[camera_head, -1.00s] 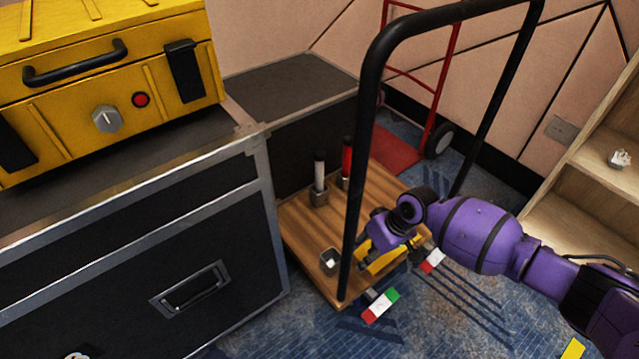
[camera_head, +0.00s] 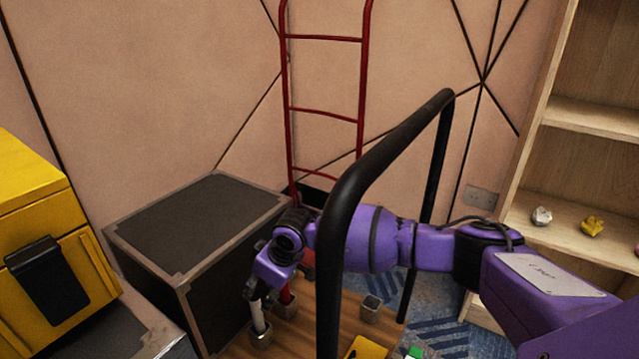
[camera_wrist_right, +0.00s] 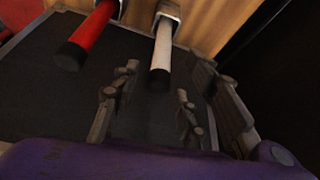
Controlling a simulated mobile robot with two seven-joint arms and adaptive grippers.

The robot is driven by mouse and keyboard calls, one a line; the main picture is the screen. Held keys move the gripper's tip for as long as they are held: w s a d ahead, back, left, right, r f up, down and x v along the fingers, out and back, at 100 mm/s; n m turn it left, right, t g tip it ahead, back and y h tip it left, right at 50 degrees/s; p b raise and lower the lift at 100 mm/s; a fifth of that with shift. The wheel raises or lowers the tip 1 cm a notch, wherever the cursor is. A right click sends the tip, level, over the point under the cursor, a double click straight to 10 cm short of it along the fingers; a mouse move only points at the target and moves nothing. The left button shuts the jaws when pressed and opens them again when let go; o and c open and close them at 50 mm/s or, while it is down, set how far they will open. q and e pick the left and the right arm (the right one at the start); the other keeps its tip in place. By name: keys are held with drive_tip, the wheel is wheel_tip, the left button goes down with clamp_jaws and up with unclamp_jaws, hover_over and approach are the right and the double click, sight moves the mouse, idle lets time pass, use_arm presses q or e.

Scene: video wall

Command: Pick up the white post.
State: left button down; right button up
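The white post (camera_head: 258,317) stands upright in a small grey block on the wooden cart deck, with its dark top end hidden by my right gripper in the head view. My right gripper (camera_head: 262,290) is at the top of the post. In the right wrist view the white post (camera_wrist_right: 163,48) points its dark tip toward the gap between the spread fingers (camera_wrist_right: 155,92). The gripper is open and holds nothing; whether a finger touches the post I cannot tell. My left gripper is not in view.
A red post (camera_wrist_right: 90,38) stands close beside the white one. The cart's black handle (camera_head: 335,225) rises in front of my right arm. A black case (camera_head: 200,225) stands left of the posts, a red hand truck (camera_head: 325,110) behind. An empty grey holder (camera_head: 371,309) sits on the deck.

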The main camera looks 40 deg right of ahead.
sight(256, 305)
drive_tip(key=b+x, duration=0.2)
drive_tip(key=x, duration=0.2)
drive_tip(key=b+x, duration=0.2)
drive_tip(key=x, duration=0.2)
drive_tip(key=shift+w+a+f, duration=0.2)
drive_tip(key=shift+w, duration=0.1)
drive_tip(key=shift+w+f, duration=0.15)
drive_tip(key=shift+f, duration=0.05)
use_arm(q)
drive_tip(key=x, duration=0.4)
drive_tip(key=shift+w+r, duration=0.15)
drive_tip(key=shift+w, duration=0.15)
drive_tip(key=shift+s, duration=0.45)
use_arm(e)
clamp_jaws()
